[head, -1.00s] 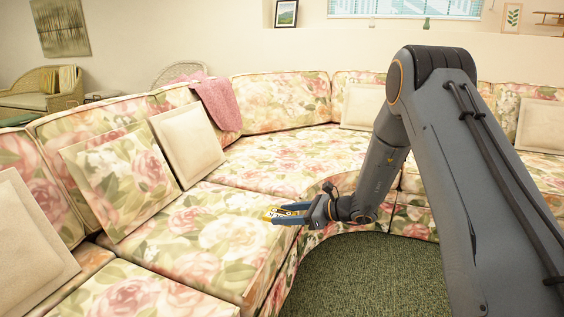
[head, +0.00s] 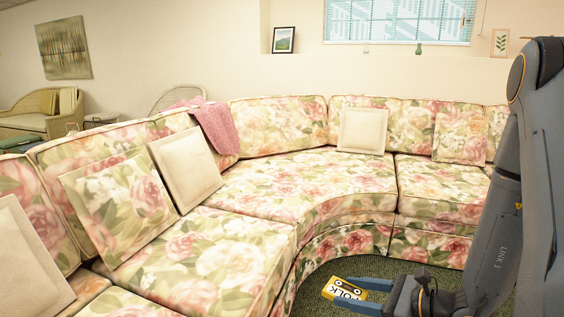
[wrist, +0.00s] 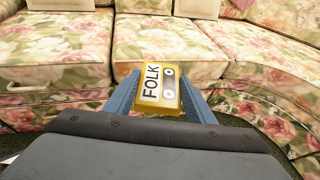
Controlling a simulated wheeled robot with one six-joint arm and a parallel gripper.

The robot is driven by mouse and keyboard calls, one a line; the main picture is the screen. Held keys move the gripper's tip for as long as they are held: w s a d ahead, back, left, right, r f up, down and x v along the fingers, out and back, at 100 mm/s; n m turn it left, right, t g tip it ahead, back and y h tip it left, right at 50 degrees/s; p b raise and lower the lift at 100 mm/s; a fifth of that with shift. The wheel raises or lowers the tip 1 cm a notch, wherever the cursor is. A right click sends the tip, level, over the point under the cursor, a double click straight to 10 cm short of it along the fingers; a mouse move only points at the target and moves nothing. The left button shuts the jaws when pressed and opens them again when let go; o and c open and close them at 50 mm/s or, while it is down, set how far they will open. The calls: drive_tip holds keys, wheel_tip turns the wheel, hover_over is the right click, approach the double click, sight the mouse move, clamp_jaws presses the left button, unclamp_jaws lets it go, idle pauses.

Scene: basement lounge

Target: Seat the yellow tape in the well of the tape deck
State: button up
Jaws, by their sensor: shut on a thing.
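The yellow tape (head: 344,291) has a white label reading FOLK and a grey strip with two reel holes. My gripper (head: 362,294) is shut on it, with one blue finger on each side, low in front of the sofa at the bottom of the head view. In the wrist view the tape (wrist: 160,88) stands out beyond the two fingertips (wrist: 160,100), its label facing the camera. The tape deck is in neither view.
A curved floral sofa (head: 270,190) fills the middle, with beige cushions (head: 362,130) and a pink throw (head: 215,125) on it. Green carpet (head: 385,268) lies in front. A wicker chair (head: 40,115) stands far left.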

sight(353, 295)
wheel_tip(353, 295, up, 14)
drive_tip(key=p, duration=2.1)
drive_tip(key=shift+r, duration=0.15)
